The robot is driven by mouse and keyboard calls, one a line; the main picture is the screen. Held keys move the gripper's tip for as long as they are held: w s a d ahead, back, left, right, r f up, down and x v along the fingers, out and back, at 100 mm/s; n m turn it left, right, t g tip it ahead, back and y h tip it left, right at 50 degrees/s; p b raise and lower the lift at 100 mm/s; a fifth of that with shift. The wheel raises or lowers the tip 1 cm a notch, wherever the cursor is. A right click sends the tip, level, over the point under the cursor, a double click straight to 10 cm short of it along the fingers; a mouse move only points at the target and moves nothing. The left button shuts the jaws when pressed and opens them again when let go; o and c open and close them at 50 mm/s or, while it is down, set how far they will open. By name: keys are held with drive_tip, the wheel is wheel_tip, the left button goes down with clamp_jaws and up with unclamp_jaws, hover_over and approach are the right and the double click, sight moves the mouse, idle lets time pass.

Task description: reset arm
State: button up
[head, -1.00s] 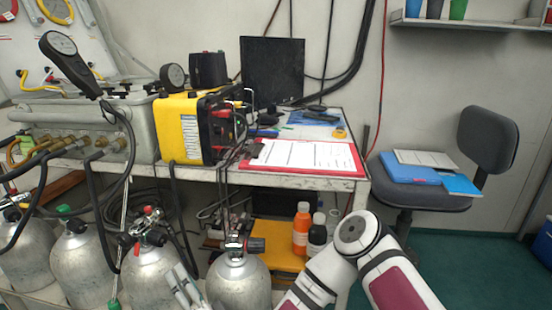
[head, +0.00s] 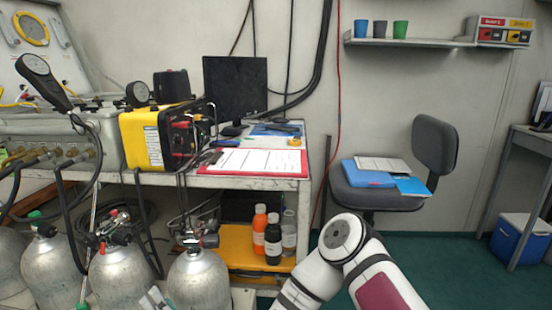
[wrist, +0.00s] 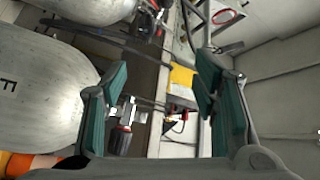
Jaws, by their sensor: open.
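My gripper (wrist: 160,108) is open in the wrist view, with its two green-padded fingers well apart and nothing between them. Beyond the fingers, the wrist view shows a large grey cylinder (wrist: 40,85) at the left and a valve with a dark knob (wrist: 122,130) near the left finger. In the head view my white and maroon arm is bent at the bottom centre. Only a small part near my gripper (head: 155,300) shows at the lower edge, in front of the silver cylinders (head: 198,280), so its fingers are not clear there.
A bench (head: 235,182) holds a yellow unit (head: 145,138), a monitor (head: 236,88) and a red clipboard (head: 258,162). Bottles (head: 273,240) stand below it. A chair (head: 436,150) with folders stands to the right.

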drive_tip(key=w+d+r+n+g+h, duration=0.2)
drive_tip(key=d+n+g+h, duration=0.25)
drive_tip(key=d, duration=0.35)
drive_tip(key=w+d+r+n+g+h, duration=0.1)
drive_tip(key=w+d+n+g+h, duration=0.15)
drive_tip(key=d+n+h, duration=0.4)
drive_tip(key=s+d+r+m+g+h, duration=0.15)
drive_tip(key=s+d+r, duration=0.3)
drive_tip(key=d, duration=0.65)
drive_tip(key=s+d+r+m+h, duration=0.3)
drive_tip(key=d+r, duration=0.3)
drive_tip(key=d, duration=0.4)
drive_tip(key=s+d+r+m+g, duration=0.1)
drive_tip(key=s+d+r, duration=0.15)
drive_tip(key=s, duration=0.65)
drive_tip(key=s+d+r+m+g, duration=0.2)
drive_tip(key=s+d, duration=0.2)
drive_tip(key=s, duration=0.5)
drive_tip(key=s+d+r+m+g, duration=0.1)
drive_tip(key=s+d+r, duration=0.2)
drive_tip(key=s, duration=0.6)
wheel_tip(320, 180, up, 27)
drive_tip(key=t+p, duration=0.3)
drive_tip(key=p, duration=2.2)
drive_tip(key=shift+s+f, duration=0.2)
